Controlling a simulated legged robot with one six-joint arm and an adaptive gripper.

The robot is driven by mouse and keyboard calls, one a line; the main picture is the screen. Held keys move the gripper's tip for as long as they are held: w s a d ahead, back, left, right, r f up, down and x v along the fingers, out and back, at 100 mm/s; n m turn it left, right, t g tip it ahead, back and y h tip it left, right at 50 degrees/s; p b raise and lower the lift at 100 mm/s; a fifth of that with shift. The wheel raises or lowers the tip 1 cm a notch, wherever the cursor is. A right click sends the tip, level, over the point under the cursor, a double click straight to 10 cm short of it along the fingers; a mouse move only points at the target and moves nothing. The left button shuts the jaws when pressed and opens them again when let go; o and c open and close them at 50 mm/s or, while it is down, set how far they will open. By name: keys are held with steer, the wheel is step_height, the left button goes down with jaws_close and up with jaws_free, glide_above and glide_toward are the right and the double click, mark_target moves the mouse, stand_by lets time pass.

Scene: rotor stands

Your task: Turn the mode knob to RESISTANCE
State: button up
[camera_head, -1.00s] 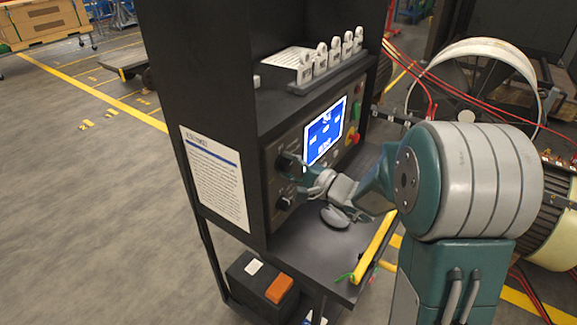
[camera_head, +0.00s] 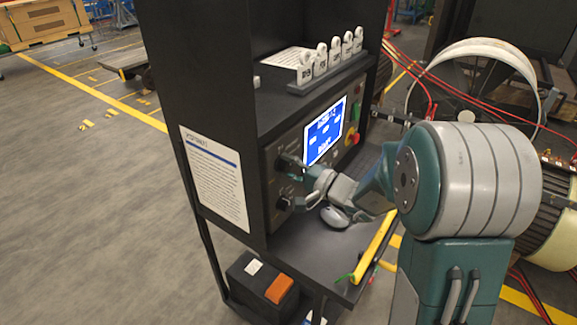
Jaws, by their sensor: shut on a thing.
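The mode knob (camera_head: 284,163) appears to be the upper dark knob on the black instrument panel, left of the lit screen. A second dark knob (camera_head: 283,203) sits below it. Their labels are too small to read. My gripper (camera_head: 298,180) is at the left part of the panel, shut on what looks like the upper knob; its fingers partly hide the knob and panel there. The blue screen (camera_head: 325,132) shows white text that I cannot read.
A mouse (camera_head: 335,216) lies on the shelf below the panel, close under my wrist. A yellow bar (camera_head: 374,246) lies along the shelf's right edge. A rack of white tags (camera_head: 327,75) stands above. Red and green buttons (camera_head: 351,137) are right of the screen.

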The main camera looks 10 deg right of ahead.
steer(key=o, duration=1.2)
steer(key=shift+s+a+f, duration=0.1)
steer(key=shift+f, duration=0.15)
steer(key=shift+c, duration=0.2)
steer(key=shift+r, duration=0.1)
steer(key=v, duration=1.2)
